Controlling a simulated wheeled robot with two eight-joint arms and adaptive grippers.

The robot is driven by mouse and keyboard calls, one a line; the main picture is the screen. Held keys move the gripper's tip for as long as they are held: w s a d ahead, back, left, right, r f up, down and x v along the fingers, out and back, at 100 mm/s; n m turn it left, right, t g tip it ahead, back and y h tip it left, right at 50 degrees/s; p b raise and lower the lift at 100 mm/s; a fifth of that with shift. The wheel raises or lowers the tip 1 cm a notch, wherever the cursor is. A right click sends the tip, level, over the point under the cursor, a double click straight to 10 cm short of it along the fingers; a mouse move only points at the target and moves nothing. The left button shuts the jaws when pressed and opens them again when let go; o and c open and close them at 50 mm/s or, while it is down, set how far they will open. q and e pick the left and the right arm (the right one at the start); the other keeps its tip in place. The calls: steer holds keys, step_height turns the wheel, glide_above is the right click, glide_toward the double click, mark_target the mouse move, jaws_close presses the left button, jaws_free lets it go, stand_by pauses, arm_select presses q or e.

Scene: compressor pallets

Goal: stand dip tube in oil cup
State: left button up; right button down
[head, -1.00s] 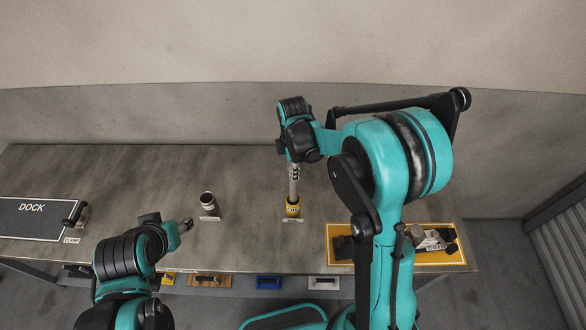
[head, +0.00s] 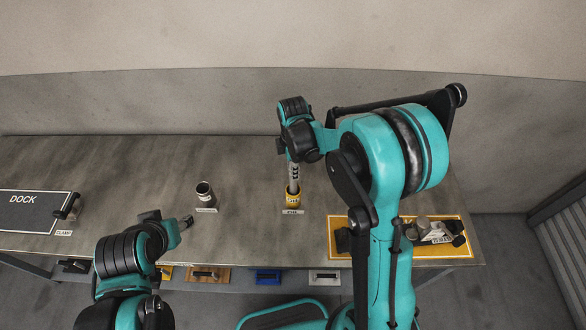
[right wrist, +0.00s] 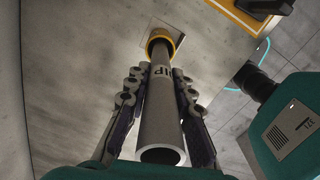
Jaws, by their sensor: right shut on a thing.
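The dip tube (head: 294,178) is a grey tube with dark lettering, held nearly upright by my right gripper. My right gripper (right wrist: 160,72) is shut on the tube, with one finger on each side. The oil cup (head: 292,201) is a small yellow cup on the bench, directly below the gripper. The tube's lower end shows at the cup's mouth, seemingly inside the rim; how deep is hidden. In the right wrist view the cup's yellow rim (right wrist: 160,36) surrounds the tube's far end. My left gripper (head: 187,222) is low at the bench's front, apart from both; its jaws are unclear.
A dark cup (head: 205,193) stands left on the bench (head: 125,180). A DOCK plate (head: 30,212) and a clamp (head: 68,206) are at far left. A yellow-edged tray (head: 400,258) with several parts is at right.

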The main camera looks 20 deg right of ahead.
steer(key=c, duration=1.2)
jaws_free()
steer(key=shift+r, duration=0.1)
step_height(320, 180, up, 12)
steer(key=shift+f, duration=0.1)
steer(key=shift+s+b, duration=0.25)
steer(key=shift+b, duration=0.05)
steer(key=s+d+f+m+t+b, duration=0.1)
steer(key=s+f+m+t+b, duration=0.1)
steer(key=s+m, duration=0.3)
steer(key=s+d+f+m+t+b, duration=0.1)
steer(key=s+f+m+t+b, duration=0.1)
steer(key=s+f+m+b, duration=0.2)
steer(key=s+d+f+m+t+b, duration=0.1)
steer(key=s+f+m+t+b, duration=0.2)
steer(key=s+m, duration=0.4)
steer(key=shift+s+f+m+b, duration=0.25)
steer(key=shift+f+m+b, duration=0.2)
steer(key=shift+m+b, duration=0.65)
